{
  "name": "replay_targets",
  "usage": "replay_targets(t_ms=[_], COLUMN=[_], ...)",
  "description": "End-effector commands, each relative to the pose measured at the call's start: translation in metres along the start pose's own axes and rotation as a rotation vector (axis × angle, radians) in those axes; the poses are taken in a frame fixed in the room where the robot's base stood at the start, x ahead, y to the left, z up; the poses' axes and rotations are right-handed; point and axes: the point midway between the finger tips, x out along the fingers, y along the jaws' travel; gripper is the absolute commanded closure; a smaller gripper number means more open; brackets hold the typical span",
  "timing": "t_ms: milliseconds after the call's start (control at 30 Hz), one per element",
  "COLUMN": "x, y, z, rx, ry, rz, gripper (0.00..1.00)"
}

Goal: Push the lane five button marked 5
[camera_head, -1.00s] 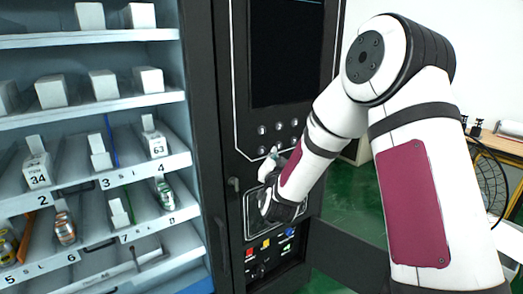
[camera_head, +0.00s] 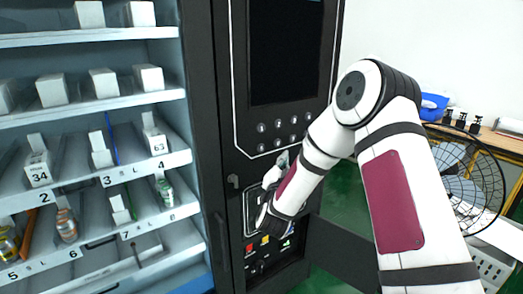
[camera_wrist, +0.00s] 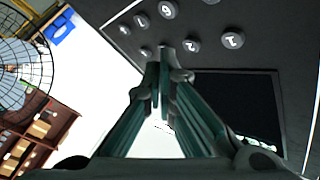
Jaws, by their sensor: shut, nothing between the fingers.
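The number buttons are round and grey, in two rows on the black vending panel (camera_head: 240,110) below its dark screen. In the wrist view they show near the top, including one button (camera_wrist: 190,46) right of my fingertips and another (camera_wrist: 145,52) left of them. Their marks are tilted and small, and I cannot tell surely which is 5. In the head view my gripper (camera_head: 281,160) is just below the lower row (camera_head: 277,142). I cannot tell whether it touches the panel.
Shelves with boxes and cans (camera_head: 66,225) stand at the left. A fan (camera_head: 470,175) and wooden table (camera_head: 490,138) stand at right.

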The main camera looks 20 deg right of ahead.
Motion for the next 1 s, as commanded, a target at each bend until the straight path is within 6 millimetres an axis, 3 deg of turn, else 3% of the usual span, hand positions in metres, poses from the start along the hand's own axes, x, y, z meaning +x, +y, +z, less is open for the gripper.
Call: replay_targets(t_ms=[500, 1000], x=[0.046, 0.056], y=[-0.032, -0.04], z=[0.035, 0.041], rx=[0.0, 0.0], ry=[0.0, -0.001], rz=[-0.001, 0.0], gripper=[1.0, 1.0])
